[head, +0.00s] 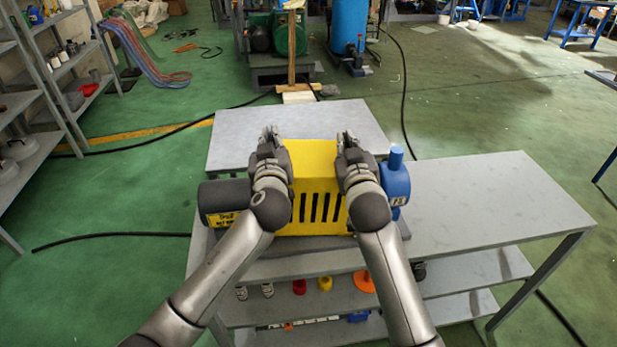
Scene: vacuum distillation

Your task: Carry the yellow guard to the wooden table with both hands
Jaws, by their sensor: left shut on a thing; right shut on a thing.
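The yellow guard (313,165), a box with a row of dark slots in its front, sits over the machine between a dark grey motor (222,198) and a blue pump part (396,181). My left gripper (270,138) is shut on the guard's left side. My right gripper (347,140) is shut on its right side. The fingers hide parts of the guard's upper sides. I cannot tell whether the guard is lifted off the machine. A narrow wooden structure (291,50) stands on the floor further back; I cannot tell if it is the wooden table.
The machine stands on a grey metal bench (480,200) with lower shelves holding small parts. A grey tabletop (235,135) lies just behind. Shelving (50,100) stands at left. A black cable (403,90) crosses the green floor, which is open at back right.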

